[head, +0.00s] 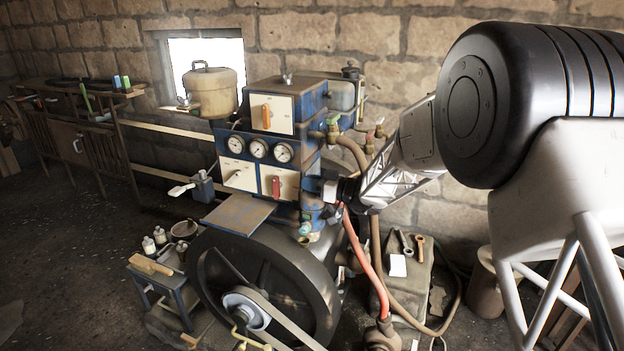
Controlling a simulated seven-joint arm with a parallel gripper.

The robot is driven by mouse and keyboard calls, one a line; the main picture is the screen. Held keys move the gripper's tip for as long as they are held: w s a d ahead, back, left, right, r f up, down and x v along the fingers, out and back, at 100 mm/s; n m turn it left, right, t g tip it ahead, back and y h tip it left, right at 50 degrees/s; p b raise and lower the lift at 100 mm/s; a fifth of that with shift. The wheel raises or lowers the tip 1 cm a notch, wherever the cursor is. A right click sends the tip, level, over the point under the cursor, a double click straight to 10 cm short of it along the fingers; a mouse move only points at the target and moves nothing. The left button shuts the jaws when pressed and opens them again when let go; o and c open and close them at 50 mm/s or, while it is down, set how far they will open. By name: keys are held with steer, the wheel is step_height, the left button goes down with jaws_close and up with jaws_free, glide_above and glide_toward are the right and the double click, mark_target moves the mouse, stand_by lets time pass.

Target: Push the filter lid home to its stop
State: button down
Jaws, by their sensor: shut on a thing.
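My gripper (338,190) reaches in from the right to the right side of the blue engine panel (232,160). Its jaws are shut on a small part, largely hidden by the jaws and the dark wrist. A pale, blocky piece (329,191) shows at the jaws; I take it to be the filter lid, but it is too small to be sure. A blue fitting (311,203) stands just left of and below the jaws. Whether the lid touches its seat, or how deep it sits, I cannot tell.
A red hose (366,255) hangs just below my gripper, with brown pipes (354,150) above it. A large dark flywheel (215,262) stands lower left. Tools (406,243) lie on a block at lower right. A small bench (160,283) stands at left.

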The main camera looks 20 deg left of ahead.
steer(key=shift+s+n, duration=0.25)
steer(key=shift+n, duration=0.05)
steer(key=c, duration=1.2)
jaws_free()
steer(key=shift+o, duration=0.2)
steer(key=shift+d+f, duration=0.1)
steer(key=shift+d, duration=0.05)
steer(key=d, duration=0.7)
steer(key=shift+d, duration=0.25)
